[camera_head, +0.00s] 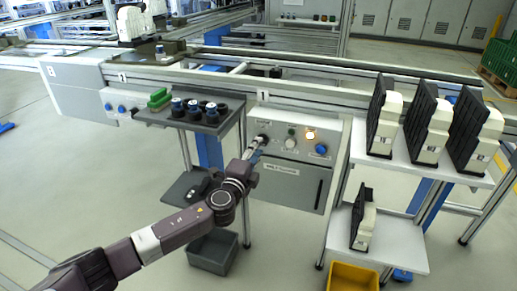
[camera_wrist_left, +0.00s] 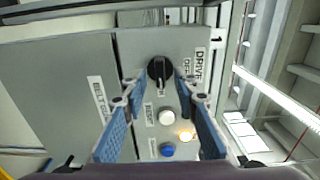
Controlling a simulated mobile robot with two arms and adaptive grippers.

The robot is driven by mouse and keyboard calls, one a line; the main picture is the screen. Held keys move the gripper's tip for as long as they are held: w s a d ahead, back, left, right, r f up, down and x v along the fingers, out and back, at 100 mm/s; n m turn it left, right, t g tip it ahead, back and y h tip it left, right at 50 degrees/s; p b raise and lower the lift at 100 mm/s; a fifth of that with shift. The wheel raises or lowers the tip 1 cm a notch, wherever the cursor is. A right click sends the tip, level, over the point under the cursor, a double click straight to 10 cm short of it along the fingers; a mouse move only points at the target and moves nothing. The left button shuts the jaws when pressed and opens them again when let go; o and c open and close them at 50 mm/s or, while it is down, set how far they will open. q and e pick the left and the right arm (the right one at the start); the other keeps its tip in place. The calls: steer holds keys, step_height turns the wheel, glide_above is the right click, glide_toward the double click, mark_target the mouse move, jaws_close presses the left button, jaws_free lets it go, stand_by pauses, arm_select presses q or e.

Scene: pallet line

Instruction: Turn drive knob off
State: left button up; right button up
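The drive knob (camera_wrist_left: 160,70) is black and round with a pointer bar, on a grey control panel beside the printed words DRIVE and OFF. My left gripper (camera_wrist_left: 157,88) is open, with its two blue-padded fingers on either side of the knob; I cannot tell whether they touch it. In the head view, my left gripper (camera_head: 258,146) reaches the left part of the panel front (camera_head: 275,152). The knob is mostly hidden there by the gripper. My right gripper is not in view.
A tray (camera_head: 222,124) of dark cylinders is left of the panel. White shelves (camera_head: 440,170) with several black-and-white units stand right.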

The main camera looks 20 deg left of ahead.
arm_select(q)
steer(key=shift+w, duration=0.9)
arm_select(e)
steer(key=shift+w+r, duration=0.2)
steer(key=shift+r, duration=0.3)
arm_select(q)
jaws_close()
